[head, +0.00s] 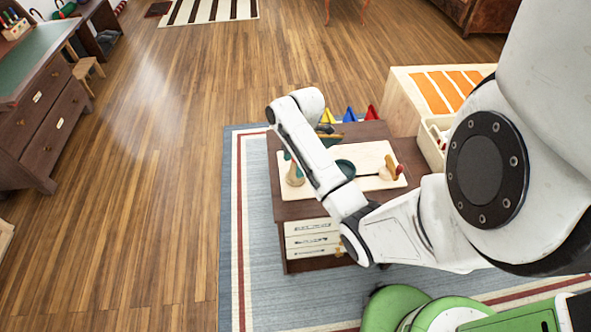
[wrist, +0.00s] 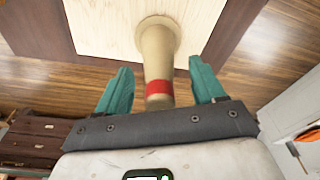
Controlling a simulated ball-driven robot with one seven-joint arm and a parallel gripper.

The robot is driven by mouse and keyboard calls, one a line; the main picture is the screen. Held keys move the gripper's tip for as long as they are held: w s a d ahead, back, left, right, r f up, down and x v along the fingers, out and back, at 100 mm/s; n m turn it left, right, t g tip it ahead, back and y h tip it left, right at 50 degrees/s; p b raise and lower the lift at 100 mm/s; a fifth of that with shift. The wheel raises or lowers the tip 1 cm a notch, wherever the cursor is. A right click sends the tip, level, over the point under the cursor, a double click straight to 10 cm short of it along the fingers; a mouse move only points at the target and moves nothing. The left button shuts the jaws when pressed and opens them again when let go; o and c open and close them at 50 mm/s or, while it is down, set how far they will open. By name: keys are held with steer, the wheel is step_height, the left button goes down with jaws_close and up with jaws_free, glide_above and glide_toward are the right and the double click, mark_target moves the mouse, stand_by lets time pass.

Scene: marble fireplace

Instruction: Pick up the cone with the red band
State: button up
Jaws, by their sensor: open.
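The cone with the red band (wrist: 157,55) is pale wood and shows large in the wrist view. Its wide base rests on a light wooden board (wrist: 92,22), and the red band is at its narrow end, nearest my gripper. My gripper (wrist: 162,70) is open, with one teal finger on each side of the cone's banded end. Visible gaps separate the cone from both fingers. In the head view the cone (head: 295,175) stands at the left of the board (head: 318,193), just below my fingers; its band is hidden there.
The board lies on a dark brown small table (head: 290,213). A pale box with orange stripes (head: 400,93) stands behind right. Wooden floor (head: 150,200) is clear at left.

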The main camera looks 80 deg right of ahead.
steer(key=c, duration=1.2)
steer(key=shift+r, duration=0.1)
